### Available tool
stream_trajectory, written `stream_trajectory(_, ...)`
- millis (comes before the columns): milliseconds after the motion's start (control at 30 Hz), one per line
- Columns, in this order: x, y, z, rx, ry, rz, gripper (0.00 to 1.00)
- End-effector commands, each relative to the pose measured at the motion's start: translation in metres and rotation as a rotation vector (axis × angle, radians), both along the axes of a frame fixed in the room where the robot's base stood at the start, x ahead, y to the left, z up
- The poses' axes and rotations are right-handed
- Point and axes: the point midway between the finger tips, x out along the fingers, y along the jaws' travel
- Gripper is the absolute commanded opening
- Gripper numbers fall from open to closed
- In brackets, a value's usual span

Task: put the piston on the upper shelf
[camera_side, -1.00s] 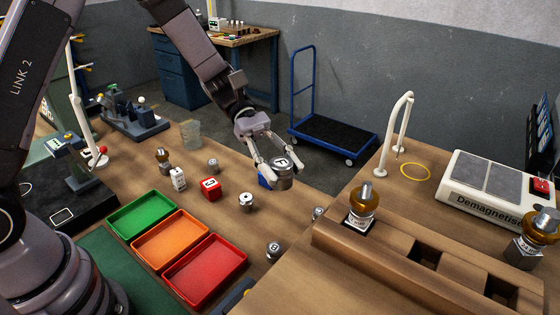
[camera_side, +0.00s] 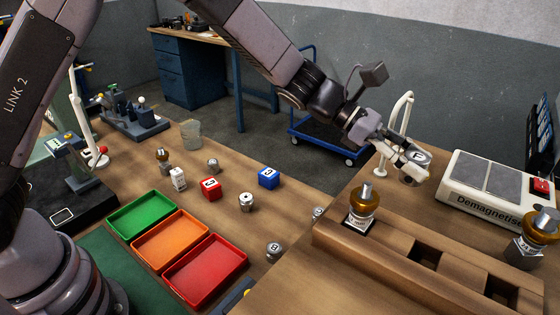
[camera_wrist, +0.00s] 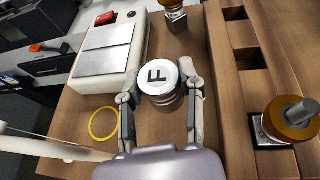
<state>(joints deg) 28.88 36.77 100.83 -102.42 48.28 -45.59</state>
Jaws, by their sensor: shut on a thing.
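Whether the piston's underside touches the wood cannot be told. No surface in view is labelled as the upper shelf; this raised surface is the higher one.
A white curved stand (camera_side: 383,140) is close on the left. A yellow ring (camera_wrist: 90,124) lies near the demagnetiser. Several blocks, cylinders and a red tray (camera_side: 205,270) occupy the lower bench.

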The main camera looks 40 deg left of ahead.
Motion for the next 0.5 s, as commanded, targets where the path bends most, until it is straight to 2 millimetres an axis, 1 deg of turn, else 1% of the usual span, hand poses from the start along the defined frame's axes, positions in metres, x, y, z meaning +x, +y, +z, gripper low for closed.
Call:
stream_trajectory(33,0.004,-0.005,-0.009,0.000,0.001,-0.001,0.00)
stream_trajectory(100,0.009,-0.009,-0.015,0.000,-0.001,-0.001,0.00)
stream_trajectory(333,0.017,-0.016,-0.029,-0.001,-0.001,-0.001,0.00)
stream_trajectory(500,0.016,-0.015,-0.054,0.000,0.004,-0.001,0.00)
